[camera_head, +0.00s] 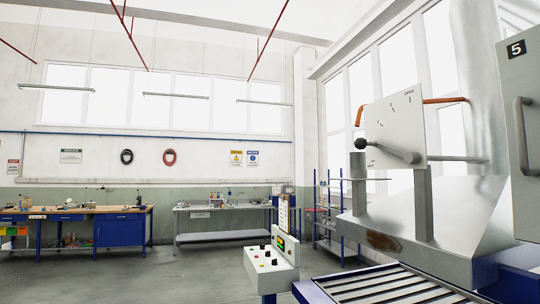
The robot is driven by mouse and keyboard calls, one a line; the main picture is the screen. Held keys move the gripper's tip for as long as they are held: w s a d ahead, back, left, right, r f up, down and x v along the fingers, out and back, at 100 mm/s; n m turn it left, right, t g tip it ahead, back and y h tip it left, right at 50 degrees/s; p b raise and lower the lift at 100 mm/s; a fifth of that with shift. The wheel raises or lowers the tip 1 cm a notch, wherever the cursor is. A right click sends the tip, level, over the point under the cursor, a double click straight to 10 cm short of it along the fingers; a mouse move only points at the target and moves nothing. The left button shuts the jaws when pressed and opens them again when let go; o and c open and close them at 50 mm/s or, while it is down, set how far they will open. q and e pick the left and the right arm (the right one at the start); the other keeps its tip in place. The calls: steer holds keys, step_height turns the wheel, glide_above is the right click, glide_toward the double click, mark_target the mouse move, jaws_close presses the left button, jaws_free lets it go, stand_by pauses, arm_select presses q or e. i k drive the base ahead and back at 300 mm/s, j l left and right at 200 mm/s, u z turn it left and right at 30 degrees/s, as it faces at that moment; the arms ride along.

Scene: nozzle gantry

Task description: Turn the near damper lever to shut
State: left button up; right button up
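A damper lever with a black ball knob (361,144) and a grey shaft (390,151) is mounted in front of a white marked plate (398,122) at the right. The knob points to the left, near the plate's lower left. The plate's small lettering is too small to read surely. An orange bent bar (440,100) shows behind the plate, its ends coming out at the left and right. Neither of my grippers is in view.
A grey cabinet marked 5 (523,130) is at the right edge. A control box (270,265) stands in front. Workbenches (75,212) line the far wall; the floor at left is clear.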

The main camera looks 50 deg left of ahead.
mark_target(360, 143)
steer(key=u, duration=0.85)
